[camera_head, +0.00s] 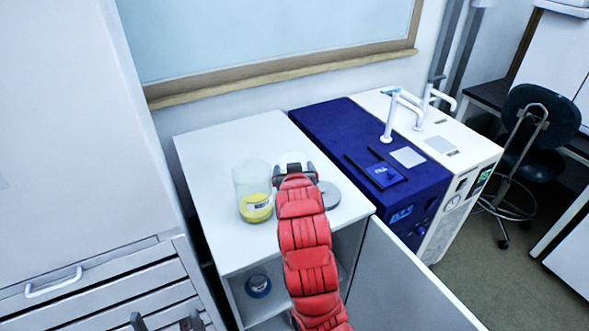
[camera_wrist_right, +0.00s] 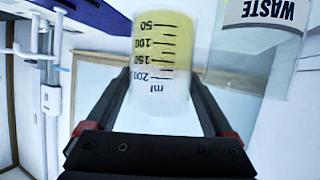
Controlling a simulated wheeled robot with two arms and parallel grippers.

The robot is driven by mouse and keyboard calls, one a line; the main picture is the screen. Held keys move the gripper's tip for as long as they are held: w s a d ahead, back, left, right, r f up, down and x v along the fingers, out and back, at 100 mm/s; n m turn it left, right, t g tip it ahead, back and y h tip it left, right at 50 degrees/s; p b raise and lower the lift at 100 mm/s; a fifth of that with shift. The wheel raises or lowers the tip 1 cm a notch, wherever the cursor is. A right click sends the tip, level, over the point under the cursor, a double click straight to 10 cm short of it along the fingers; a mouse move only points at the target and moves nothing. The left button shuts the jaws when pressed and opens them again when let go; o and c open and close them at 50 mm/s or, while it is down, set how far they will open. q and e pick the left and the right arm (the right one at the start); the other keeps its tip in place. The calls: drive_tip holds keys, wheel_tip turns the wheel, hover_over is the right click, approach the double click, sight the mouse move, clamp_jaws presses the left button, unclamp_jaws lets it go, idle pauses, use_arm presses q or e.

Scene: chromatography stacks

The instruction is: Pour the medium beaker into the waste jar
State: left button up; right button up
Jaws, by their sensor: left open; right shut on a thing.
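The waste jar (camera_head: 250,178) is a tall clear vessel with yellow at its bottom, standing on the white cabinet top. Its WASTE label (camera_wrist_right: 265,12) shows upside down in the right wrist view. My right gripper (camera_head: 294,168), on the red arm, is just right of the jar and shut on the medium beaker (camera_wrist_right: 163,60). The beaker is clear with marks up to 200 ml and yellow at its 50 end; in the head view it is mostly hidden behind the gripper. My left gripper (camera_head: 165,322) is open and empty at the bottom edge, low before the drawers.
A grey disc (camera_head: 330,195) lies right of my right gripper. The cabinet (camera_head: 210,150) has an open door (camera_head: 405,285) and a blue-ringed container (camera_head: 258,286) inside. The cabinet top's back left is clear.

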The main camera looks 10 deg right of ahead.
sight(280, 167)
drive_tip(key=shift+a+r+n+h+p, duration=0.2)
drive_tip(key=shift+r+p, duration=0.5)
drive_tip(key=shift+r, duration=0.25)
drive_tip(key=shift+a+r+n+h+p, duration=0.1)
drive_tip(key=shift+r+n+p, duration=0.1)
drive_tip(key=shift+r+p, duration=0.6)
drive_tip(key=shift+w+a+r+n+g+h+p, duration=0.1)
drive_tip(key=shift+a+r+n+g+h+p, duration=0.05)
drive_tip(key=shift+a+n+h+p, duration=0.25)
drive_tip(key=shift+w+a+r+n+g+h+p, duration=0.1)
drive_tip(key=shift+a+r+n+g+h+p, duration=0.1)
drive_tip(key=shift+a+n+p, duration=0.2)
drive_tip(key=shift+s, duration=0.2)
drive_tip(key=shift+a+r, duration=0.1)
drive_tip(key=shift+a+r, duration=0.1)
drive_tip(key=shift+a, duration=0.3)
drive_tip(key=shift+r+n+h+p, duration=0.1)
drive_tip(key=shift+n+h+p, duration=0.2)
drive_tip(key=shift+h, duration=0.1)
drive_tip(key=shift+w+r+n, duration=0.1)
drive_tip(key=shift+n, duration=0.2)
